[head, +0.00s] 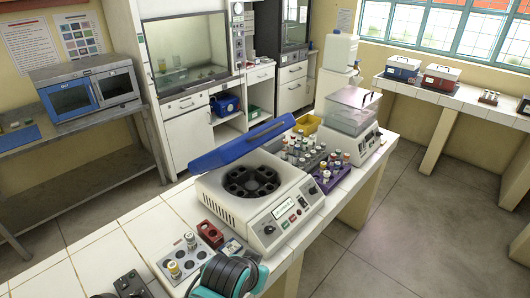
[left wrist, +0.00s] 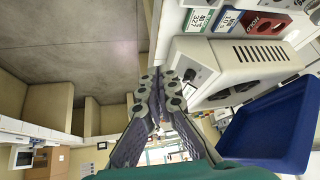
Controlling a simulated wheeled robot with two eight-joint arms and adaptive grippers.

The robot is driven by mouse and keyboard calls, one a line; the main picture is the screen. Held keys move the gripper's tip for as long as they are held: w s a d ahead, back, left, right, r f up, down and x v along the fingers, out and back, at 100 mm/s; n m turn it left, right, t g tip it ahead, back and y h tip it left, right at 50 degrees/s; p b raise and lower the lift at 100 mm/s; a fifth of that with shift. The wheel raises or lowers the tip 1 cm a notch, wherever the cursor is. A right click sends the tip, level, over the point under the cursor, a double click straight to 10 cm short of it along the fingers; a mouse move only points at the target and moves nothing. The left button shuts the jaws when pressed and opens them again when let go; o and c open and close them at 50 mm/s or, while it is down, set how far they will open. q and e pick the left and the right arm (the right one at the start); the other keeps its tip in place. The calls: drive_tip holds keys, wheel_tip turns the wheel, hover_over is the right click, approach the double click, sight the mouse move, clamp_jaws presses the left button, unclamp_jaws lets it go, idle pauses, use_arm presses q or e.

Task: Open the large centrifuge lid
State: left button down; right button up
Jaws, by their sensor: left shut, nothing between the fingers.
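The large centrifuge (head: 262,226) is a white box on the tiled bench, with a front panel of knobs and a small display. Its blue lid (head: 240,143) is raised and tilted up behind the bowl, so the dark rotor (head: 251,181) shows. In the left wrist view the blue lid (left wrist: 265,128) is at the lower right and the vented white housing (left wrist: 235,62) is above it. My left gripper (left wrist: 159,90) is shut and empty, apart from the lid and left of it in that view. A teal and black part of my arm shows at the head view's bottom edge. My right gripper is not in view.
A red block (head: 210,233) and a grey rack with vials (head: 181,262) stand left of the centrifuge. Vial racks (head: 300,155) and a clear-covered device (head: 350,125) stand behind it to the right. Open floor (head: 420,210) lies right of the bench.

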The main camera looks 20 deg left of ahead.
sight(244, 143)
use_arm(q)
drive_tip(key=w+a+r+m+g+y+p, duration=0.1)
drive_tip(key=w+a+r+m+y+p, duration=0.15)
drive_tip(key=w+r+m+p, duration=0.3)
drive_tip(key=w+a+r+m+g+y+p, duration=0.1)
drive_tip(key=w+r+m+y+p, duration=0.15)
drive_tip(key=w+r+m, duration=0.45)
drive_tip(key=w+d+r+m+y+p, duration=0.2)
drive_tip(key=w+m+y+p, duration=0.6)
drive_tip(key=w, duration=0.7)
drive_tip(key=w+a+h+b, duration=0.1)
drive_tip(key=w+a, duration=0.3)
drive_tip(key=a, duration=0.6)
drive_tip(key=shift+a+f+m+g+b, duration=0.35)
drive_tip(key=shift+f+m+b, duration=0.1)
drive_tip(key=shift+b, duration=0.25)
drive_tip(key=shift+r, duration=0.1)
